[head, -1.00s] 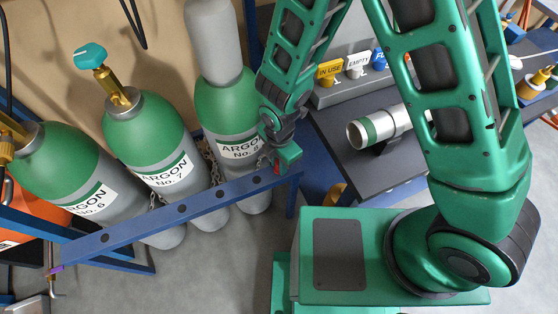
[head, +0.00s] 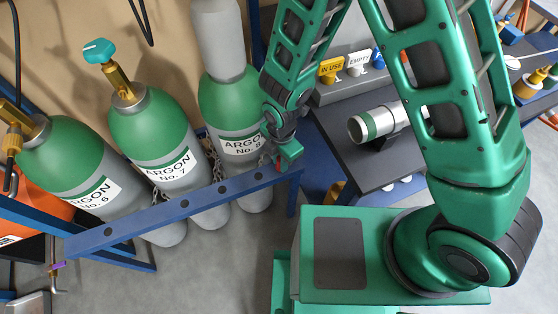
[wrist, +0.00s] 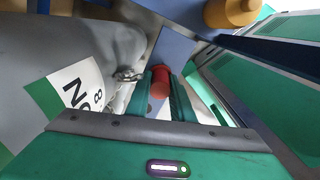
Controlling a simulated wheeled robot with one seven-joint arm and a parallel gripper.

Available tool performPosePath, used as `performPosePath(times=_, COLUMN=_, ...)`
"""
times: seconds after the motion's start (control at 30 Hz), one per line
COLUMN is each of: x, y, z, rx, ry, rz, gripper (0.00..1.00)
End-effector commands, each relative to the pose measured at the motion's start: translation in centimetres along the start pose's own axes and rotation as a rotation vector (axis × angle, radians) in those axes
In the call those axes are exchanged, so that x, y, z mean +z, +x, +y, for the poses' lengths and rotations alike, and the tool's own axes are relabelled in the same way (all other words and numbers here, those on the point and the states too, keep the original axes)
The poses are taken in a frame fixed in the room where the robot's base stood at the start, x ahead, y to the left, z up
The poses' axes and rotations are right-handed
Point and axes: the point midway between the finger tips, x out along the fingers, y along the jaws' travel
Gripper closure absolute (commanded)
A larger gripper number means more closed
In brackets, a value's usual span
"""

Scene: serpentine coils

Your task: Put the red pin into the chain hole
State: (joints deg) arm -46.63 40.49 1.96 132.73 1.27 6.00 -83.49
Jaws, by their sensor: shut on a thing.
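My gripper (head: 283,158) is at the right end of the blue rail (head: 165,211), in front of cylinder No. 8. It is shut on the red pin (wrist: 161,82), which sits between the two green fingers in the wrist view. In the head view only a small red bit of the pin (head: 278,168) shows below the gripper. The chain (wrist: 130,74) hangs beside the fingers, next to the grey cylinder. The rail has several dark holes along its top; whether the pin's tip is in any hole is hidden.
Argon cylinders No. 6 (head: 75,165), No. 7 (head: 155,135) and No. 8 (head: 232,110) stand behind the rail. A dark bench (head: 345,165) with a silver cylinder (head: 378,124) is to the right. Grey floor (head: 215,275) is open in front of the rail.

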Motion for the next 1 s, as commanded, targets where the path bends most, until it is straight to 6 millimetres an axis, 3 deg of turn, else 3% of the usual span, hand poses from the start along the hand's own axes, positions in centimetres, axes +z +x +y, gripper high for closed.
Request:
performPosePath(times=0.03, x=0.6, y=0.7, z=-1.1, rx=-0.022, ry=0.028, rz=0.0, gripper=1.0)
performPosePath(times=1.0, x=1.2, y=1.8, z=-0.7, rx=-0.03, ry=0.027, rz=0.008, gripper=1.0)
